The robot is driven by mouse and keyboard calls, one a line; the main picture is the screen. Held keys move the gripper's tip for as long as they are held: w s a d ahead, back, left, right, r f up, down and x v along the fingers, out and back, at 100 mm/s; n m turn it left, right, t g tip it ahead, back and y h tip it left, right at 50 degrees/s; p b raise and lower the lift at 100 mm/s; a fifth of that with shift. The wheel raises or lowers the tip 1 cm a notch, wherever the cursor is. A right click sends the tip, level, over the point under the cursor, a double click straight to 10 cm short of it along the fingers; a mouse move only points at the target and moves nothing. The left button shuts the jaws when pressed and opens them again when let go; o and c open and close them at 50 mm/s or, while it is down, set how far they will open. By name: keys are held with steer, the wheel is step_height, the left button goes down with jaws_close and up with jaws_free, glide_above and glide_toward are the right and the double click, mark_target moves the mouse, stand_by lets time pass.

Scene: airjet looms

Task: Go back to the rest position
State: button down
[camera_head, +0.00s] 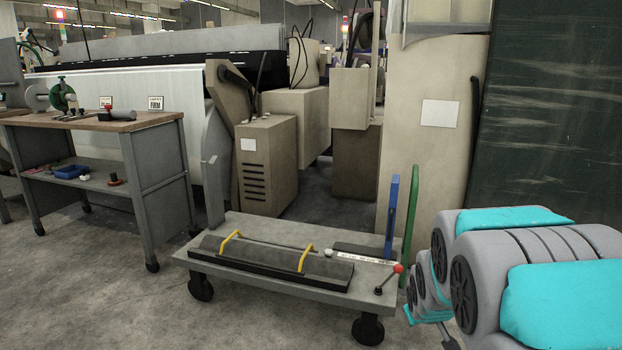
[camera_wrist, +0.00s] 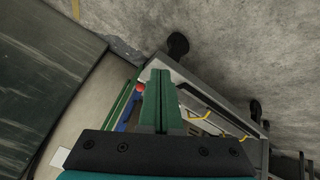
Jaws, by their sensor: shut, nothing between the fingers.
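My gripper (camera_wrist: 160,74) shows in the wrist view as two green fingers pressed together, with nothing between them. Beyond the fingers in that view are the low grey cart (camera_wrist: 188,75) and the concrete floor. In the head view my grey and cyan arm fills the lower right, to the right of the cart (camera_head: 250,228). The fingers cannot be made out in the head view; the arm's far end is mostly hidden behind its own links.
The cart carries a dark bar with yellow handles (camera_head: 306,258), a red-knobbed lever (camera_head: 390,278), and blue (camera_head: 391,215) and green (camera_head: 411,220) uprights. A workbench (camera_head: 150,122) stands left, looms behind, and a dark green panel (camera_head: 545,120) at right. Floor at front left is clear.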

steer(key=s+a+r+m+g+p, duration=0.1)
steer(key=s+a+r+g, duration=0.1)
steer(key=s, duration=1)
steer(key=s+a+r+g+y+p, duration=0.1)
steer(key=s+a+r+g, duration=0.2)
steer(key=s, duration=0.9)
steer(key=s+a+r+m+g+y+p, duration=0.1)
steer(key=s+a+r+g, duration=0.1)
steer(key=s, duration=1)
steer(key=shift+s+a+r+m+g+p, duration=0.35)
steer(key=shift+a+g, duration=0.45)
steer(key=shift+a, duration=0.45)
steer(key=c, duration=1.6)
jaws_free()
steer(key=shift+w, duration=0.15)
